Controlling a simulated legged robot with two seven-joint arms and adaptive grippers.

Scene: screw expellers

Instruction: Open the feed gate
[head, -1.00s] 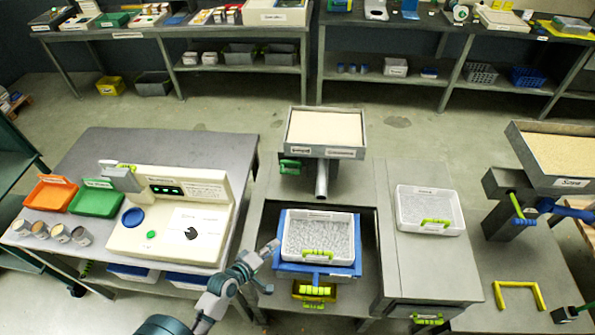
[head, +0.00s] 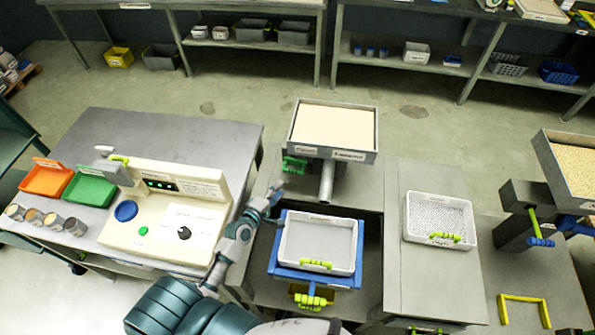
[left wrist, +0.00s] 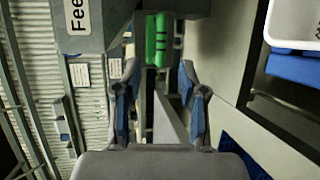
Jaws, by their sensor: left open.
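A feed hopper (head: 333,127) with a pale fill stands at the back of the middle bench, with a spout below it. A green handle (head: 293,164) sits at its left underside; this looks like the feed gate handle. It also shows in the left wrist view as a ribbed green grip (left wrist: 156,40). My left gripper (head: 275,190) is just below and left of the handle in the head view. In the left wrist view my left gripper (left wrist: 158,78) is open, its blue-padded fingers apart, with the green grip ahead between them, not visibly touched. My right gripper is not in view.
A white bin (head: 318,246) sits on a blue tray (head: 283,272) below the spout. Another white bin (head: 440,219) stands on the right bench. A control panel (head: 165,215) is at left. A second hopper (head: 570,165) is at right. Floor behind the hopper is clear.

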